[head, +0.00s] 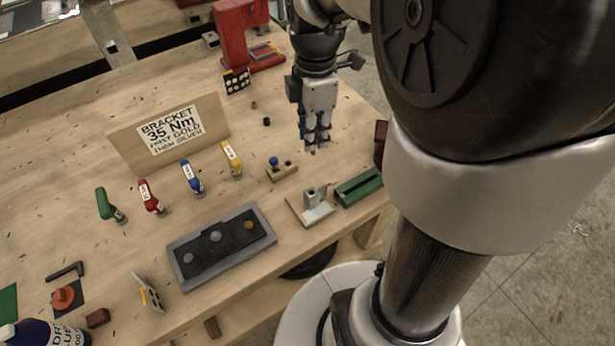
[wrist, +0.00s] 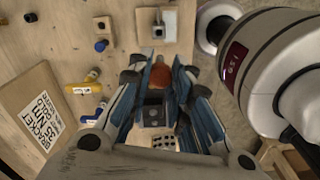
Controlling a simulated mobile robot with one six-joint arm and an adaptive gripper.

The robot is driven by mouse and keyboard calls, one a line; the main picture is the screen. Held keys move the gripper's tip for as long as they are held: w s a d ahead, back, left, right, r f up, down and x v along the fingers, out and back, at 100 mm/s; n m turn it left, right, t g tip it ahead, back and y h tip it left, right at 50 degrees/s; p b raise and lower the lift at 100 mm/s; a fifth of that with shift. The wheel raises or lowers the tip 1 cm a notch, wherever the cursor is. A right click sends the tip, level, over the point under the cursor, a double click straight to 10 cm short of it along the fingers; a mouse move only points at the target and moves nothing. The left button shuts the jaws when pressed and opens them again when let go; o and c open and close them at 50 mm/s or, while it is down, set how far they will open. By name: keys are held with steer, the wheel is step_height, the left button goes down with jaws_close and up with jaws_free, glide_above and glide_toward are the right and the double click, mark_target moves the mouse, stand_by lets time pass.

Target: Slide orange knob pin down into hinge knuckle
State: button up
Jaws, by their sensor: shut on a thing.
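My gripper (head: 315,143) is above the table, farther back than the hinge piece in the head view. In the wrist view its blue-padded fingers (wrist: 160,88) are shut on an orange knob (wrist: 161,74). The pin's shaft cannot be made out, and the head view does not clearly show the knob. The hinge piece, a metal knuckle (head: 311,196) on a pale base (head: 321,214), stands near the table's front edge. In the wrist view the knuckle (wrist: 158,31) is ahead of the fingers, apart from the knob.
A wooden holder (head: 286,173) with a blue knob (head: 273,160) stands left of the hinge piece. A green block (head: 358,187) lies close on its right. Coloured-handled tools, such as a yellow one (head: 231,158), and a grey tray (head: 262,216) are further left.

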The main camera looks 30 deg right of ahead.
step_height(320, 180, down, 19)
steer(key=b, duration=0.6)
steer(key=shift+w+f, duration=0.15)
steer(key=shift+f, duration=0.05)
steer(key=shift+f, duration=0.15)
steer(key=o, duration=0.9)
steer(key=shift+c, duration=0.2)
